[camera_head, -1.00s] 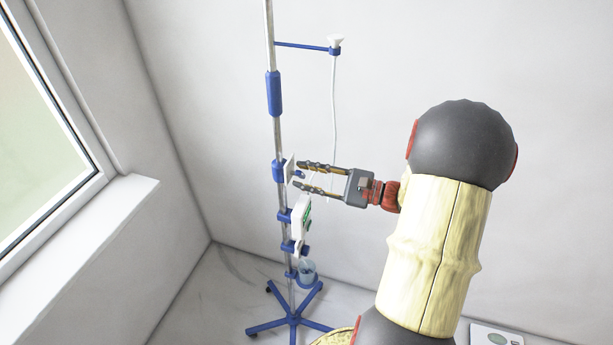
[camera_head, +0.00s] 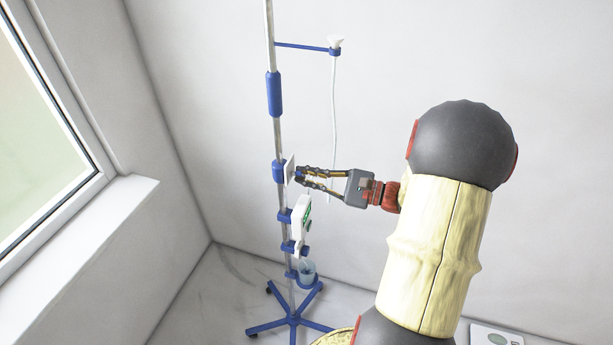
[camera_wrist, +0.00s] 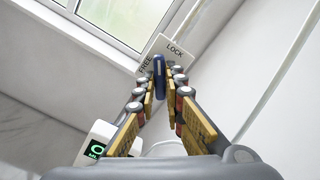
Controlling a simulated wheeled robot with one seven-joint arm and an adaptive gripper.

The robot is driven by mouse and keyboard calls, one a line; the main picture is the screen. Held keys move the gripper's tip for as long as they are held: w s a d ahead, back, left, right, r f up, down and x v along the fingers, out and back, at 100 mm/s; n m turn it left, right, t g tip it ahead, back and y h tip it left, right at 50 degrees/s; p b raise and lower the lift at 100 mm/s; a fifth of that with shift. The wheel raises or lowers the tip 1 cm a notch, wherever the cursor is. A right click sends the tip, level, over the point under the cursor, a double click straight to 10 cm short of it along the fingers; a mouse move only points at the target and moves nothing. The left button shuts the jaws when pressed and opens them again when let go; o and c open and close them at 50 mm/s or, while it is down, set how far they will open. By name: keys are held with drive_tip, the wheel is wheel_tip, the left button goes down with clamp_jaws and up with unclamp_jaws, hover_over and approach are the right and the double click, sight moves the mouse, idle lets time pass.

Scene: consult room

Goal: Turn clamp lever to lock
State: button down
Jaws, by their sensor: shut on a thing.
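The clamp lever (camera_wrist: 158,68) is a small blue bar in front of a white plate (camera_wrist: 173,47) printed FREE on the left and LOCK on the right in the wrist view. It points between the two words, nearer FREE. My gripper (camera_wrist: 160,78) is shut on the lever, one finger on each side. In the head view my gripper (camera_head: 300,178) reaches from the right to the blue clamp (camera_head: 278,172) on the pole, and its fingertips hide most of the lever. The white plate (camera_head: 291,168) stands edge-on there.
The metal drip pole (camera_head: 277,130) stands on a blue wheeled base (camera_head: 293,320). A white tube (camera_head: 334,110) hangs behind my fingers. The window (camera_head: 45,140) is at the left.

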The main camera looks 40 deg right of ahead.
drive_tip(key=shift+r+m+p, duration=0.1)
drive_tip(key=shift+m+p, duration=0.2)
drive_tip(key=shift+p, duration=0.15)
drive_tip(key=shift+r+m+p, duration=0.1)
drive_tip(key=shift+m+p, duration=0.4)
drive_tip(key=shift+p, duration=0.5)
drive_tip(key=m+p, duration=0.2)
drive_tip(key=p, duration=0.1)
drive_tip(key=m+p, duration=0.3)
drive_tip(key=p, duration=0.2)
drive_tip(key=shift+m, duration=0.3)
drive_tip(key=shift+f, duration=0.2)
drive_tip(key=c, duration=1.9)
unclamp_jaws()
drive_tip(key=shift+s, duration=0.1)
